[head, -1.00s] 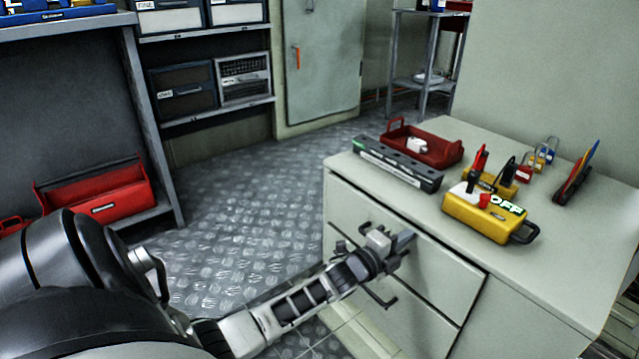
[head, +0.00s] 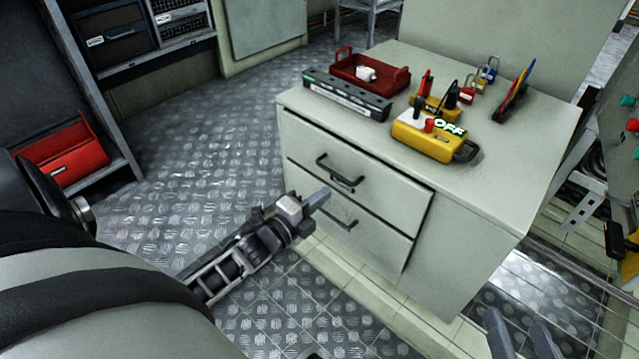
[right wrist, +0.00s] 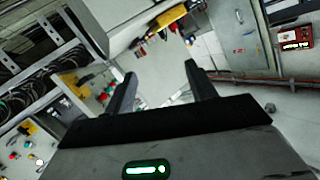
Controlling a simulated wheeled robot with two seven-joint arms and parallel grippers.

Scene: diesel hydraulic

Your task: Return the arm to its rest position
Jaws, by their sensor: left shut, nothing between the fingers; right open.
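My left gripper (head: 318,200) is in the head view, shut and empty, in front of the pale cabinet (head: 465,225). It looks apart from the upper drawer handle (head: 338,175) and the lower drawer handle (head: 338,215), though its tip overlaps the drawer front in the picture. My right gripper (head: 520,340) shows at the bottom right edge of the head view, with its two fingers apart. In the right wrist view my right gripper (right wrist: 162,78) is open, with nothing between its fingers.
On the cabinet top are a red tray (head: 370,73), a dark grey bar (head: 345,95), a yellow box marked OFF (head: 425,140) and several padlocks (head: 480,75). A red toolbox (head: 65,155) is on the left shelf. Metal floor (head: 200,140) is clear left of the cabinet.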

